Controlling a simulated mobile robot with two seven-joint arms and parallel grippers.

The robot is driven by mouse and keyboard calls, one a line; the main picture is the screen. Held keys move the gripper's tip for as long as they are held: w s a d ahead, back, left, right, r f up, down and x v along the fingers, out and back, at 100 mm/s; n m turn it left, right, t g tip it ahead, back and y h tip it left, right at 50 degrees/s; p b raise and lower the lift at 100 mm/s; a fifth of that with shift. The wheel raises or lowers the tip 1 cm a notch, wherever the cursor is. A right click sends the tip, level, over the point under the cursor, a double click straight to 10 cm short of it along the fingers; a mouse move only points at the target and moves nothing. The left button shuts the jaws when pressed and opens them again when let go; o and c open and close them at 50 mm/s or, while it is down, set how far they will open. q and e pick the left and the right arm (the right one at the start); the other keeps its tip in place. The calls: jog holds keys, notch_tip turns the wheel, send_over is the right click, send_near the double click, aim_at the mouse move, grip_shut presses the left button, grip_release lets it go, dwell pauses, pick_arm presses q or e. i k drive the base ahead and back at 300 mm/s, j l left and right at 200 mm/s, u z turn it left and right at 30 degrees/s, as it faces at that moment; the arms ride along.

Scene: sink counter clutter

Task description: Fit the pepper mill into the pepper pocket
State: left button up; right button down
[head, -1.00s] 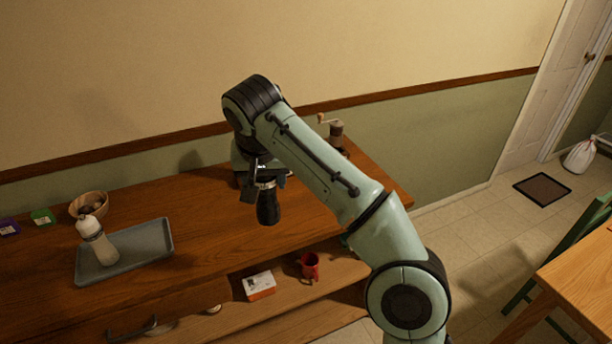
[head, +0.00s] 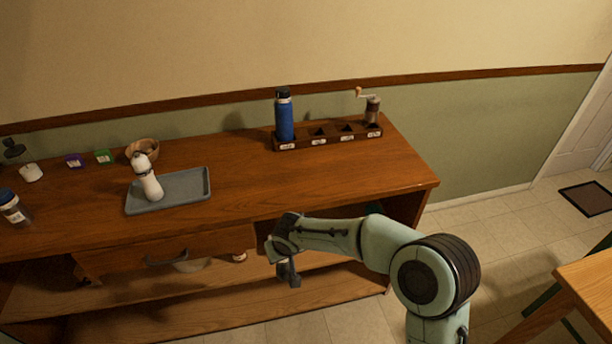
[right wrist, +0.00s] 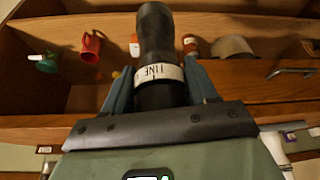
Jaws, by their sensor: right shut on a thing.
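My right gripper (right wrist: 160,78) is shut on a dark mill with a white lettered band (right wrist: 155,30); I take it as the pepper mill. In the head view my right gripper (head: 286,266) is low in front of the counter's front edge, and the mill is hard to make out there. The dark pocketed rack (head: 325,136) stands at the back right of the counter. A blue bottle (head: 284,118) is in its left end pocket and a hand grinder (head: 372,108) in its right end pocket. The two middle pockets look empty. Their labels are too small to read. My left gripper is not in view.
A grey tray (head: 188,190) bears a white bottle (head: 147,180). The counter between tray and rack is clear. The counter edge (head: 340,205) is beyond my arm.

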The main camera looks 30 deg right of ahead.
aim_at(342, 135)
jog(key=z, duration=1.1)
jog(key=i+j+z, duration=0.35)
jog(key=i+j, duration=0.15)
jog(key=j, duration=0.15)
